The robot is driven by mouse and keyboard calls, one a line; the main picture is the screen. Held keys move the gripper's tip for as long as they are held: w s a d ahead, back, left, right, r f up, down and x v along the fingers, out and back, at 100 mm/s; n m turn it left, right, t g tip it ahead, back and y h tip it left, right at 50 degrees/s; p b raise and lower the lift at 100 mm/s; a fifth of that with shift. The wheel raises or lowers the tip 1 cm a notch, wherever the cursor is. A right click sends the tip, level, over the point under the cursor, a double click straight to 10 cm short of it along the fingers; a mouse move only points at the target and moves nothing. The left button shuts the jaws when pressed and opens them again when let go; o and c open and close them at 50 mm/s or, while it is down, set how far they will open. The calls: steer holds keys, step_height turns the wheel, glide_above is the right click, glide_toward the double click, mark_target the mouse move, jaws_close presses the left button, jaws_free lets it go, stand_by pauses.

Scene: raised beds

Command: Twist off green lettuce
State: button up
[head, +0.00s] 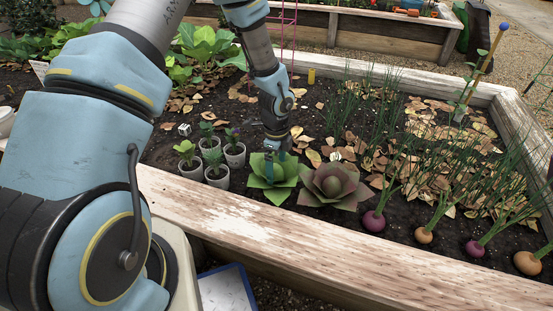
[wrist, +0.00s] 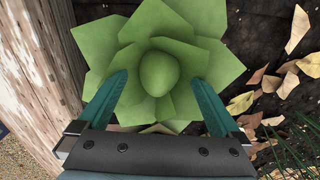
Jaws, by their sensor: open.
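The green lettuce (head: 273,177) grows in the dark soil of the raised bed, close to its front board. In the wrist view the lettuce (wrist: 160,72) fills the upper middle, with a rounded heart and broad outer leaves. My gripper (head: 277,158) points down over the lettuce in the head view. In the wrist view my gripper (wrist: 160,95) is open, one teal finger on each side of the heart. The fingers overlap the outer leaves; I cannot tell whether they touch them. Nothing is held.
A dark purplish lettuce (head: 329,185) stands just right of the green one. Potted seedlings (head: 216,172) stand to its left. The wooden front board (head: 300,235) runs close in front. Onion-like bulbs (head: 373,221) and dry leaves (head: 418,165) lie to the right.

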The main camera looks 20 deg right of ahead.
steer(key=shift+f, duration=0.45)
jaws_close()
stand_by(1.1)
